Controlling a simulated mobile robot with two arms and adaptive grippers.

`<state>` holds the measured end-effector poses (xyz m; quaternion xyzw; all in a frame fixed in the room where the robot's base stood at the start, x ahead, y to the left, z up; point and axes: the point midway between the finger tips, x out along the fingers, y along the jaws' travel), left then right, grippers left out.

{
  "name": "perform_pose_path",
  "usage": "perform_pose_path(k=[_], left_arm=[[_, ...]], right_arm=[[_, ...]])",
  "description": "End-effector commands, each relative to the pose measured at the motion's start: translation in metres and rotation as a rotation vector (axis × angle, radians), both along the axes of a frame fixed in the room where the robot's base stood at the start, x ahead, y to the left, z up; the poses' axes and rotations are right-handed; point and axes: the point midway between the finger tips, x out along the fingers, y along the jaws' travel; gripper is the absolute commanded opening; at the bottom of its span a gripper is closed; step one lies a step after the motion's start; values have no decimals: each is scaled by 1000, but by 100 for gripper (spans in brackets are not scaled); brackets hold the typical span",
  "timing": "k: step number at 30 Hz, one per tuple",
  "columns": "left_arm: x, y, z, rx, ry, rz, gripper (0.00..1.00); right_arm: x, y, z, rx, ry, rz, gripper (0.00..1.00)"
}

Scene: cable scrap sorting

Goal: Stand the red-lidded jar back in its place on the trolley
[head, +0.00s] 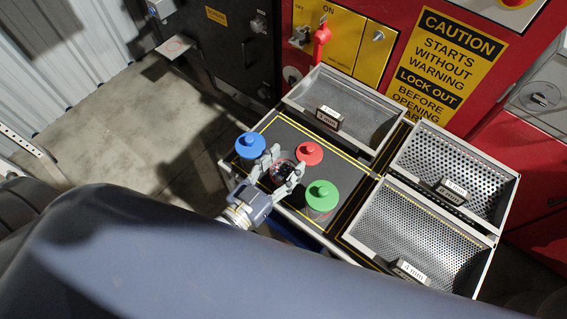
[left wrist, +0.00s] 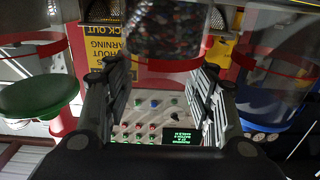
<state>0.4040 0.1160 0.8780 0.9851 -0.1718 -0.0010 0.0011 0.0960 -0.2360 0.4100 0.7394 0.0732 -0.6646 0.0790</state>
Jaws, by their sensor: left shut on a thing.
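The red-lidded jar shows its red lid (head: 308,153) just beyond the fingers of my left gripper (head: 278,174), between the blue-lidded jar (head: 250,146) and the green-lidded jar (head: 322,195). The gripper is shut on the clear jar body. In the left wrist view its mixed-coloured scrap (left wrist: 165,32) shows beyond the fingers (left wrist: 165,85). The jar is at the black top of the trolley (head: 345,203); its base is hidden, so I cannot tell whether it touches or stands quite upright. My right gripper is not in view.
The green lid (left wrist: 38,95) and blue lid (left wrist: 272,98) flank the fingers closely. Perforated trays (head: 420,235) fill the trolley's right side, and another tray (head: 350,108) stands behind the jars. A red machine (head: 398,100) rises behind. Bare floor (head: 105,140) lies left.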

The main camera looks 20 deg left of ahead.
Motion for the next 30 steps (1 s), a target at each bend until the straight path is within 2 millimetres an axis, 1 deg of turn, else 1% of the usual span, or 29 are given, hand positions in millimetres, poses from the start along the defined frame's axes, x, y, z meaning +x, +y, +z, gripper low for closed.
perform_pose_path(k=[1, 4, 8, 11, 12, 13, 15, 18, 23, 25, 27, 30], left_arm=[[1, 0, 0, 0, -3, 0, 21], [0, 0, 0, 0, -3, 0, 21], [0, 0, 0, 0, -3, 0, 21], [0, 0, -4, 0, -3, 0, 21], [0, 0, -4, 1, -1, 0, 56], [0, 0, -4, 1, -1, 0, 60], [0, 0, -4, 1, -1, 0, 60], [0, 0, -4, 1, -1, 0, 60], [0, 0, -2, 1, -1, 0, 60], [0, 0, 1, 2, -2, 0, 60], [-6, 2, -2, 2, 2, 0, 60], [-19, 7, -3, 3, 1, 0, 60]], right_arm=[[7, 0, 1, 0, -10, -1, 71], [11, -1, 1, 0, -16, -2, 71], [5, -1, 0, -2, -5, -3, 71], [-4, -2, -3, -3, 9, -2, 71], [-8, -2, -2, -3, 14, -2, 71], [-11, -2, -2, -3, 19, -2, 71], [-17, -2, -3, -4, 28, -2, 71], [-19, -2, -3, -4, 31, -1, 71], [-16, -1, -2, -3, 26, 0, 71], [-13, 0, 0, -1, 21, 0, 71], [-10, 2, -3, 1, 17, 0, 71], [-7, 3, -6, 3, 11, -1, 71]])
